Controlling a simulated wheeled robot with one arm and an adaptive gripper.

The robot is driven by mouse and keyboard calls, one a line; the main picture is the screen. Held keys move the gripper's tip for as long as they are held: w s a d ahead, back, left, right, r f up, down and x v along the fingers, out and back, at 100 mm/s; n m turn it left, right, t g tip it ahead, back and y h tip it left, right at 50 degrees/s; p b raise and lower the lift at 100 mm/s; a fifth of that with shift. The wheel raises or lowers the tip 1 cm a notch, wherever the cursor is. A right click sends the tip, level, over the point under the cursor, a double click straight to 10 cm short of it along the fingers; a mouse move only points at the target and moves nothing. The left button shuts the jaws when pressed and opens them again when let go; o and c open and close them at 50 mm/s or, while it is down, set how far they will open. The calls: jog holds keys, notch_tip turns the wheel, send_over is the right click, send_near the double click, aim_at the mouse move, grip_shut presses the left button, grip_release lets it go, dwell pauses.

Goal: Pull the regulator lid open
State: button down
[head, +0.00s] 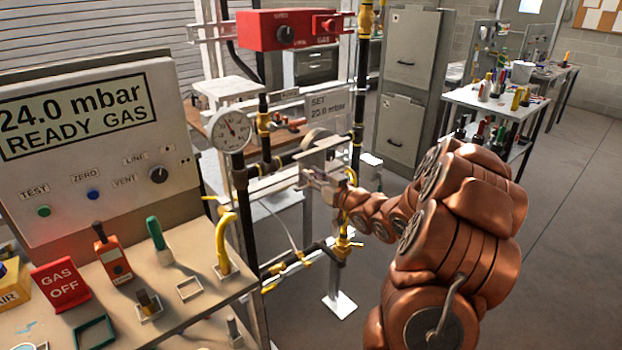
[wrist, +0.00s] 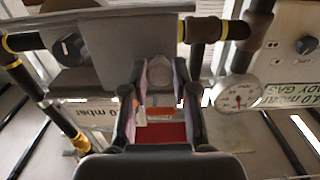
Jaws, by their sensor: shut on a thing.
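The regulator (head: 318,139) is a grey body with a round top on the black and yellow gas pipe, below the "SET 20.0 mbar" sign (head: 327,105). My gripper (head: 322,178) is at its front, at the end of my copper arm. In the wrist view my gripper (wrist: 160,82) has its two fingers on either side of a small rounded grey piece at the edge of the flat grey regulator lid (wrist: 110,45). The gripper is shut on this lid. The fingers and the view angle hide much of the contact, and I cannot tell how far the lid stands open.
A round pressure gauge (head: 229,130) stands on the pipe left of the regulator. A red control box (head: 290,29) hangs above. The bench with the "GAS OFF" sign (head: 60,285) and switches fills the lower left. Clear floor (head: 575,200) lies at right.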

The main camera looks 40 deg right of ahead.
jog(key=shift+r, duration=0.15)
jog(key=c, duration=0.9)
grip_release()
jog(key=shift+s+d, duration=0.2)
jog(key=shift+s, duration=2.8)
jog(key=shift+s+d, duration=0.2)
jog(key=shift+s, duration=2.8)
